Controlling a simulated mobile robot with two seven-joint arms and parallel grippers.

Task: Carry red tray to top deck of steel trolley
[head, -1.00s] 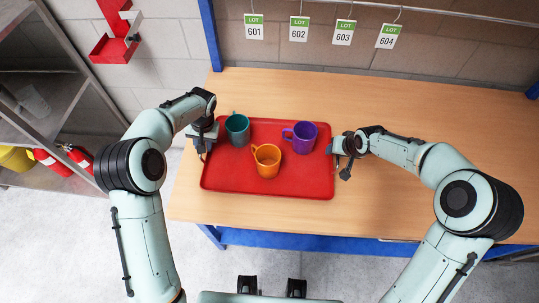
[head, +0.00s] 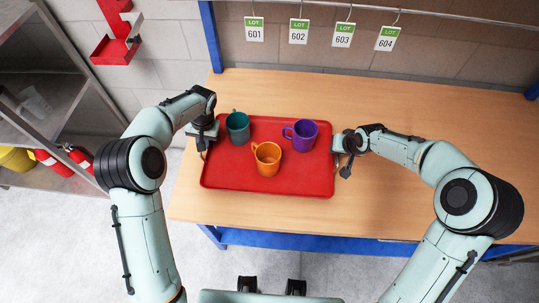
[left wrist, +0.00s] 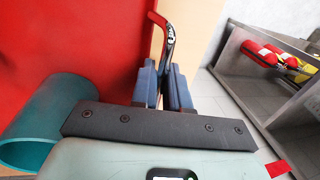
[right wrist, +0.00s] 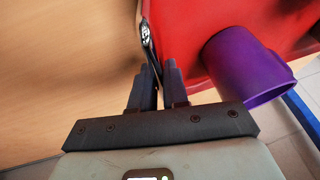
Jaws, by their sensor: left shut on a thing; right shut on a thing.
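The red tray (head: 230,178) lies on the wooden tabletop. It carries a teal mug (head: 237,128), a purple mug (head: 304,135) and an orange mug (head: 267,159), all upright. My left gripper (head: 204,150) is shut on the tray's left rim, also seen in the left wrist view (left wrist: 163,75). My right gripper (head: 336,147) is shut on the right rim, also seen in the right wrist view (right wrist: 158,78). A grey steel unit with decks (head: 62,112) stands at the left; I cannot tell whether it is the trolley.
Fire extinguishers (head: 53,163) and a yellow object (head: 16,159) sit low in the steel unit. A red bracket (head: 113,48) hangs on the wall. Lot tags (head: 298,30) hang from a rail behind the table. The tabletop (head: 440,110) is clear on the right.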

